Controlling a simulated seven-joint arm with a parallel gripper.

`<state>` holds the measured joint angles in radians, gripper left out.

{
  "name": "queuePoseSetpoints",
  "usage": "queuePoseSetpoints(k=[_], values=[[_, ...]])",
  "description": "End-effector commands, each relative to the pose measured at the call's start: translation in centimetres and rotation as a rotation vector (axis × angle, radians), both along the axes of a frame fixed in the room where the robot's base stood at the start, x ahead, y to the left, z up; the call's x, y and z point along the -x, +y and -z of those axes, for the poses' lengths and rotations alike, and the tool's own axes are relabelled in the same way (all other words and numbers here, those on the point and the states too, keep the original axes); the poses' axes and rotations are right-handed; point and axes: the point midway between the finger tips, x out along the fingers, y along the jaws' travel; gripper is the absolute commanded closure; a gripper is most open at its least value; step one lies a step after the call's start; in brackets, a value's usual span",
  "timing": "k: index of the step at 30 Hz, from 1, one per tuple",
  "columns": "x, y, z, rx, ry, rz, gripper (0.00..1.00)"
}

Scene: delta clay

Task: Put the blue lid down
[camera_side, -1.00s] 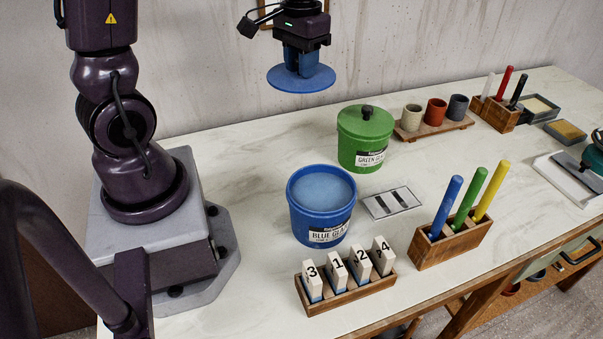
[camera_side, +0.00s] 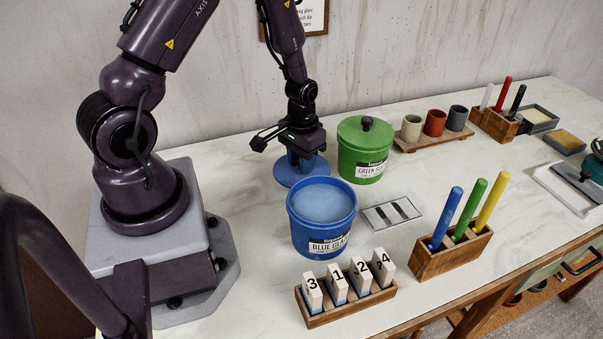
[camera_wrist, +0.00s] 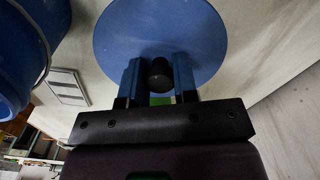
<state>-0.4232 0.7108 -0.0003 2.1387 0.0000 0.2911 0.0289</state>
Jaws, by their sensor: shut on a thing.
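The blue lid (camera_side: 286,174) is a flat disc lying level at or just above the table, behind the blue bucket and left of the green bucket; I cannot tell whether it touches the table. My gripper (camera_side: 301,160) is above it, pointing down. In the wrist view the lid (camera_wrist: 160,30) spreads out in front of my gripper (camera_wrist: 158,80), whose fingers are shut on the lid's dark knob (camera_wrist: 160,72). The blue bucket (camera_side: 322,225) stands uncovered, full of blue glaze; it also shows at the left of the wrist view (camera_wrist: 40,40).
The green bucket (camera_side: 362,160) with its lid on stands close to the right of my gripper. A grey slotted plate (camera_side: 392,213), a rack of numbered tiles (camera_side: 345,302) and a block with coloured sticks (camera_side: 450,252) are nearer the front. Cups on a board (camera_side: 433,138) are farther right.

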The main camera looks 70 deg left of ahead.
Motion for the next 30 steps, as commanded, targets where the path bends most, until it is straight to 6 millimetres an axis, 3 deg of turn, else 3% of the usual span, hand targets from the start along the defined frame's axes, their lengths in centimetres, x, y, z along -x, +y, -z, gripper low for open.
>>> queuePoseSetpoints(k=[7, 19, 20, 23, 30], values=[[0.0, 0.0, 3.2, 0.001, 0.002, 0.000, 0.96], [0.0, 0.0, 3.7, 0.000, 0.001, 0.000, 0.96], [0.0, 0.0, 3.7, 0.000, 0.001, 0.000, 0.68], [0.0, 0.0, 3.6, 0.000, 0.000, 0.001, 0.47], [0.0, 0.0, 3.6, 0.000, 0.000, 0.000, 0.47]])
